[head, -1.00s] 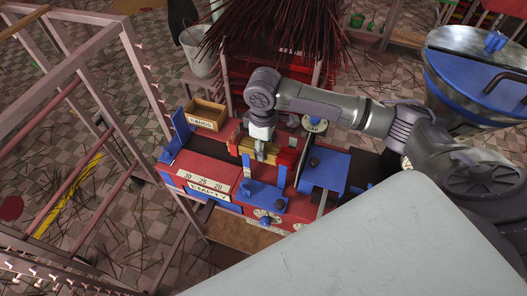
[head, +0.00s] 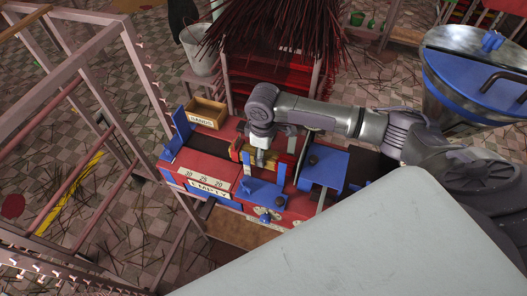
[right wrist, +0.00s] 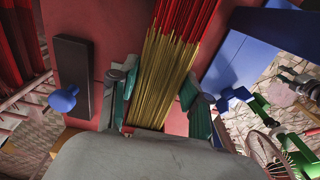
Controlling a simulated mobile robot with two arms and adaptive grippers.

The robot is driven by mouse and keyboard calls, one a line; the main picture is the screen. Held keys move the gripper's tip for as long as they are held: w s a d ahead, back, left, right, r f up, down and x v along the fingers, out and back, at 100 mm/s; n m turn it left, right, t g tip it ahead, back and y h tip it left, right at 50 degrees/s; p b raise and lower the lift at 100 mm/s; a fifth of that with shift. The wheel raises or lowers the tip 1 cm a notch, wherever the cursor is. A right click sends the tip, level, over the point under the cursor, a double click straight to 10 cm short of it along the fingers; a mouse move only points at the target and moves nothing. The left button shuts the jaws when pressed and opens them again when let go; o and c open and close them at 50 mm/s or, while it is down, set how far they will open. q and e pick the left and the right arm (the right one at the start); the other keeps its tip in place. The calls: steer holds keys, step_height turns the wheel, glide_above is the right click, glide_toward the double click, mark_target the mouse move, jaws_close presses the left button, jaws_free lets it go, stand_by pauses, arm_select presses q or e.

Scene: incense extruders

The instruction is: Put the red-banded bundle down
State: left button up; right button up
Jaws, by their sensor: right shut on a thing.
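My right gripper (head: 262,156) points down over the red and blue bench machine (head: 222,172). It is shut on the bundle of incense sticks (head: 247,155), which lies crosswise at the machine's top. In the right wrist view the bundle (right wrist: 172,60) runs between the gripper's green-padded fingers (right wrist: 160,98). Its sticks are yellow near the fingers and red at the far end. I cannot make out a separate red band. The gripper hides the bundle's middle in the head view, and I cannot tell whether the bundle touches the machine. My left gripper is not in view.
A wooden box labelled BANDS (head: 207,113) stands at the machine's back left. A blue upright plate (head: 181,134) is at its left end, and a blue block (head: 325,167) is right of the gripper. A pink rack (head: 133,62) stands at left. Dark red sticks (head: 275,35) rise behind.

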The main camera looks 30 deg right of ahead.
steer(key=o, duration=1.2)
steer(key=shift+s+f, duration=0.25)
steer(key=shift+f, duration=0.05)
steer(key=shift+o, duration=0.5)
steer(key=shift+s+f, duration=0.1)
step_height(320, 180, up, 14)
steer(key=b, duration=0.2)
steer(key=shift+w+f, duration=0.2)
steer(key=shift+w, duration=0.1)
